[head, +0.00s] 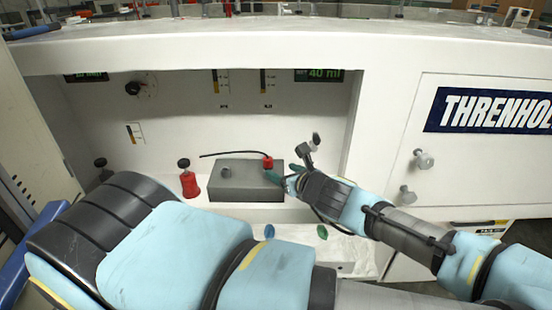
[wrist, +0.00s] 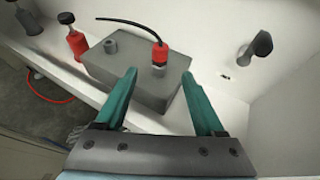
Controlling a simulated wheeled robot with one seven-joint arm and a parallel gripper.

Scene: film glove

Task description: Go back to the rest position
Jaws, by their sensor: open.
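My gripper (wrist: 160,105) is open, with its two green fingers apart and nothing between them in the wrist view. In the head view my gripper (head: 287,176) is at the right end of a grey box (head: 240,180) inside the white recess. The box also shows in the wrist view (wrist: 135,75), beyond the fingertips. A red plug (head: 267,162) with a black cable stands on the box's right part; it also shows in the wrist view (wrist: 159,54). I cannot tell whether a fingertip touches the box.
A red bottle-like part with a black knob (head: 190,182) stands left of the box. The white recess wall (head: 200,120) rises behind. A white panel with knobs (head: 470,170) is at right. A red cable (wrist: 45,98) lies below the ledge at left.

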